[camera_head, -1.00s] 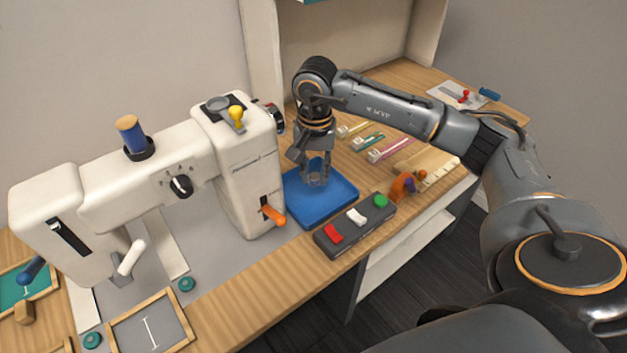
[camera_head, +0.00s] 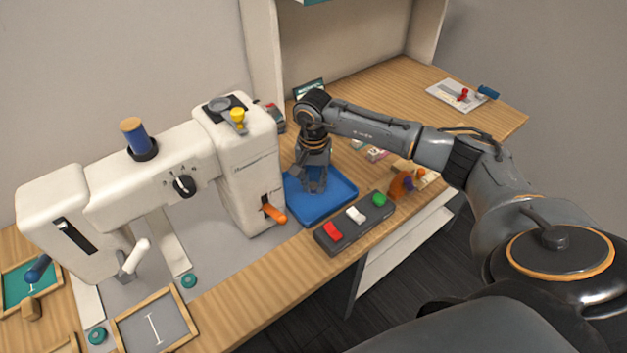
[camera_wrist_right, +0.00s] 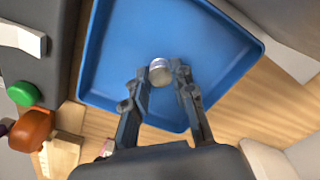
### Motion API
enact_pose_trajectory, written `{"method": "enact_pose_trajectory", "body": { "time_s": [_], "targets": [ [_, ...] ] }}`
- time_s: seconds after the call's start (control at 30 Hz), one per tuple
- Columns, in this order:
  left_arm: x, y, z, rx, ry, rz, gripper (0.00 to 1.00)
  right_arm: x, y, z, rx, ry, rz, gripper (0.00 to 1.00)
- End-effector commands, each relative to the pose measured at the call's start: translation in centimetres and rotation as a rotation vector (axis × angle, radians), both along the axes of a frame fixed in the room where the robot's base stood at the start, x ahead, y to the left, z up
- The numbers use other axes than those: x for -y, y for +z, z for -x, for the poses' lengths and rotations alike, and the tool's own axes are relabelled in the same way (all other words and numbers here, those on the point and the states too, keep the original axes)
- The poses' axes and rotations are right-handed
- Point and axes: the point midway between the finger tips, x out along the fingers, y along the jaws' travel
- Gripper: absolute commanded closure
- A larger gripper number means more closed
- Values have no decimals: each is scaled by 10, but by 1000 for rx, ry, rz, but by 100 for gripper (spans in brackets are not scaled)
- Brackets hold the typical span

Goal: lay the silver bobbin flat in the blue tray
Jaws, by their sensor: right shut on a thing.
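The blue tray (camera_head: 338,207) lies on the bench just right of the sewing machine; it also fills much of the right wrist view (camera_wrist_right: 215,30). My right gripper (camera_head: 315,187) points down low over the tray. In the right wrist view my right gripper (camera_wrist_right: 163,80) is shut on the silver bobbin (camera_wrist_right: 160,71), its round pale end showing between the fingertips, over the tray floor. Whether the bobbin touches the floor I cannot tell. In the head view the fingers mostly hide it. My left gripper is not in view.
The white sewing machine (camera_head: 250,160) with its orange lever (camera_head: 273,213) stands close left of the tray. A switch box (camera_head: 352,228) with red, white and green buttons is in front. An orange-and-purple item (camera_head: 401,184) sits to the right.

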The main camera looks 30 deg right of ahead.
Motion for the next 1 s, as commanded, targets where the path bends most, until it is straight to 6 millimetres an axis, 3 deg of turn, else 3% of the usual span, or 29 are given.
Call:
{"method": "enact_pose_trajectory", "body": {
  "time_s": [0.07, 0.1, 0.2, 0.63, 1.0],
  "targets": [
    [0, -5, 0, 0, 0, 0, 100, 0, -4, 0, 0, 0, 0, 88],
    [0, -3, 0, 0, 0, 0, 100, 0, -2, 0, 0, 0, 0, 69],
    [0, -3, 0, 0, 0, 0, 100, 0, -2, 0, 0, 0, 0, 52],
    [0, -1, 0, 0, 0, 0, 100, 0, 7, -1, 2, 0, 1, 52],
    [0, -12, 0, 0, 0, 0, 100, 0, 83, -1, 5, 0, 0, 52]
  ]
}}
